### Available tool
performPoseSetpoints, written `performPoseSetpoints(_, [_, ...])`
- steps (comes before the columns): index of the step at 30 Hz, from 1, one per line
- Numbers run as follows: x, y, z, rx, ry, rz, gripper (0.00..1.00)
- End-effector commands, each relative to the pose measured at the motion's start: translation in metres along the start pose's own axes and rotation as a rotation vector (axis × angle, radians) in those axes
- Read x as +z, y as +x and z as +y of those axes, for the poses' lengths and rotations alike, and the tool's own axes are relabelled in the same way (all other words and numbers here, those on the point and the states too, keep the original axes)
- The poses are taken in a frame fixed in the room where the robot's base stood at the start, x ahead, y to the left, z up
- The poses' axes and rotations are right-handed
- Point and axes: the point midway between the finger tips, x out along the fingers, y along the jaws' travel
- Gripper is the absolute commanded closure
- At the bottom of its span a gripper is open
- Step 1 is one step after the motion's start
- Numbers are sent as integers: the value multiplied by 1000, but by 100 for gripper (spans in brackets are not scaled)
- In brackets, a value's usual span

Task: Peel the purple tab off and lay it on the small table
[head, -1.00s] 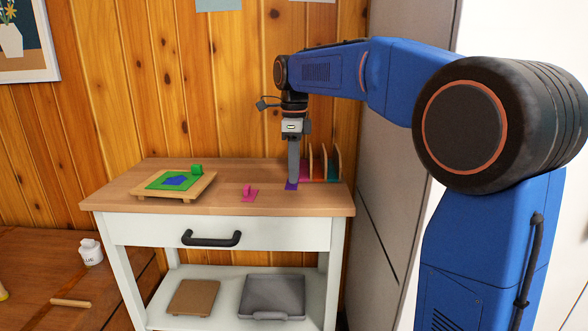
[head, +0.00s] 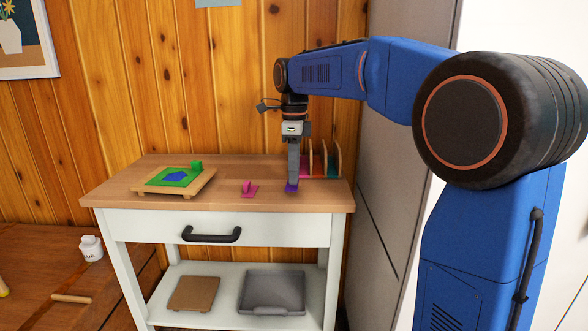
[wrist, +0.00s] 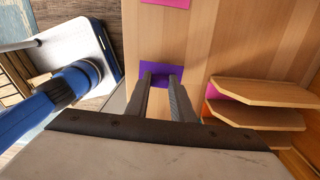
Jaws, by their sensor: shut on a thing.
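The purple tab (head: 291,188) is at the right front of the wooden top of the small white table (head: 215,198). It appears flat, at or very close to the surface; I cannot tell whether it touches. My gripper (head: 293,185) points straight down over it. In the wrist view the purple tab (wrist: 160,68) shows as a flat purple piece around and beyond my fingertips (wrist: 161,80). My gripper is shut on its upright part, which the fingers mostly hide. A pink tab (head: 248,190) lies to the left on the same table, apart from the purple one.
An upright wooden rack (head: 338,160) with coloured sheets stands just behind my gripper at the right.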

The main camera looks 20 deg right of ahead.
Motion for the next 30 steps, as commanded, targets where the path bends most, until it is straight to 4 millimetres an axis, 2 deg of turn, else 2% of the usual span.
performPoseSetpoints(19, [0, 5, 0, -1, 0, 0, 100])
performPoseSetpoints(30, [0, 16, 0, 0, 0, 0, 100])
